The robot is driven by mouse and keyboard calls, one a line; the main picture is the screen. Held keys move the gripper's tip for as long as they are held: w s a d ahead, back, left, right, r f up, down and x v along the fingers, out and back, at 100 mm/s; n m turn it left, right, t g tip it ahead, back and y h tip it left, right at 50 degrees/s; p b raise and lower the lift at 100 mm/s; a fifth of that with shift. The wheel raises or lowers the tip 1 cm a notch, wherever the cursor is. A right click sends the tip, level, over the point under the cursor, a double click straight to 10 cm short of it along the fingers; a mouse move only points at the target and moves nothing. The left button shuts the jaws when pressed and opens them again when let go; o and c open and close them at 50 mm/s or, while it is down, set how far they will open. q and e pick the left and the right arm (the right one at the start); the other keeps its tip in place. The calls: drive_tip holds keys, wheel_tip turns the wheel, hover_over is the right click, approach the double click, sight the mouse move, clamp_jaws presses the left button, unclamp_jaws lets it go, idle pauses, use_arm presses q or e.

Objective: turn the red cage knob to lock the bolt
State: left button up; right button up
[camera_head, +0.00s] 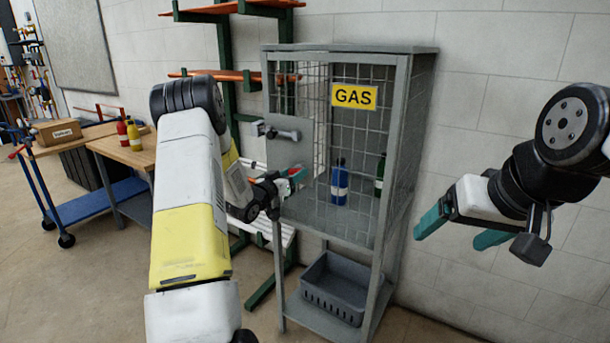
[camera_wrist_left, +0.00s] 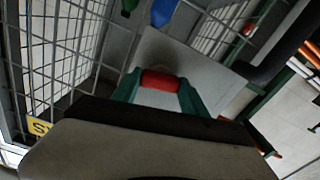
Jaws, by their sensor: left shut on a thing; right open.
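The grey wire gas cage (camera_head: 340,48) stands against the wall with a yellow GAS sign (camera_head: 354,96) on its mesh. A grey bolt (camera_head: 283,134) sits on the plate at the cage's left side. The red knob (camera_head: 297,172) is below it, mostly hidden by my left gripper (camera_head: 291,180). In the left wrist view the red knob (camera_wrist_left: 160,82) lies between the teal fingers of my left gripper (camera_wrist_left: 160,90), which is shut on it. My right gripper (camera_head: 461,231) is open and empty, right of the cage. I cannot tell the bolt's exact position.
A blue bottle (camera_head: 339,182) and a green bottle (camera_head: 379,175) stand inside the cage. A grey basket (camera_head: 337,288) is on its lower shelf. A green rack (camera_head: 229,75) stands behind to the left. A wooden bench (camera_head: 127,150) holds red and yellow bottles. The floor in front is clear.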

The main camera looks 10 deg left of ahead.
use_arm(q)
drive_tip(key=shift+m, duration=1.4)
drive_tip(key=o, duration=1.4)
drive_tip(key=v, duration=0.7)
drive_tip(key=shift+s+a, duration=0.1)
drive_tip(key=shift+s, duration=0.3)
